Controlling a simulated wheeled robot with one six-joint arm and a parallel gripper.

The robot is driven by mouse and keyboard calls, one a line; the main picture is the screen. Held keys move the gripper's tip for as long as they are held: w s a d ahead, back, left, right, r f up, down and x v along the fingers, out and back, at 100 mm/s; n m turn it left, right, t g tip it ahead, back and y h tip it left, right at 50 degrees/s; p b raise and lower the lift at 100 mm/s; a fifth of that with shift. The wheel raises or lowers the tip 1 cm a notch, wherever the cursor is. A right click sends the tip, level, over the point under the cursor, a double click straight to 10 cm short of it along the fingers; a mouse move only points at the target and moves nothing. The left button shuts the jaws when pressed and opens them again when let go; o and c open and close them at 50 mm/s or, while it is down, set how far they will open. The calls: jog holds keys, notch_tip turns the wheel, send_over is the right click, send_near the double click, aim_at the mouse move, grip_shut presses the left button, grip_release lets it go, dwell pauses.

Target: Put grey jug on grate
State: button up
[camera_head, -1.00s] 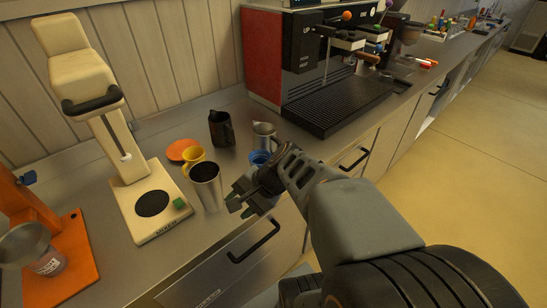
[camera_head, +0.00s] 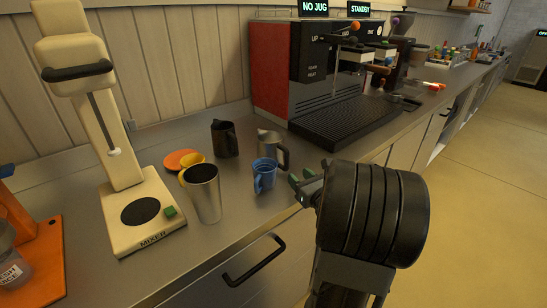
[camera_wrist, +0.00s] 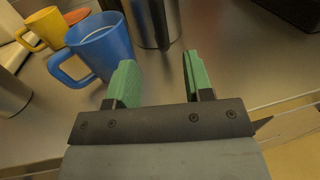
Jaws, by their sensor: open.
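The grey jug (camera_head: 271,146) stands upright on the counter, its handle to the right, partly behind the blue mug. In the wrist view the metal body beyond the blue mug appears to be the grey jug (camera_wrist: 152,22), its top cut off. The black slatted grate (camera_head: 340,122) lies under the espresso machine's spouts, and its visible top is empty. My gripper (camera_head: 299,188) is open and empty, right of the blue mug and in front of the jug. In the wrist view the green fingers (camera_wrist: 158,78) are apart, with bare counter between them.
The blue mug (camera_head: 264,175) stands close beside my left finger. A tall metal cup (camera_head: 204,194), yellow mug (camera_head: 190,172), orange saucer (camera_head: 181,157) and dark jug (camera_head: 224,138) stand left. The cream mixer (camera_head: 130,207) is farther left. The espresso machine (camera_head: 306,72) reads "NO JUG".

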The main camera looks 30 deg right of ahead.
aim_at(288, 165)
jog(key=shift+w+d, duration=0.2)
jog(key=shift+w, duration=1.85)
jog(key=shift+w+d, duration=0.15)
jog(key=shift+w, duration=1.85)
grip_shut()
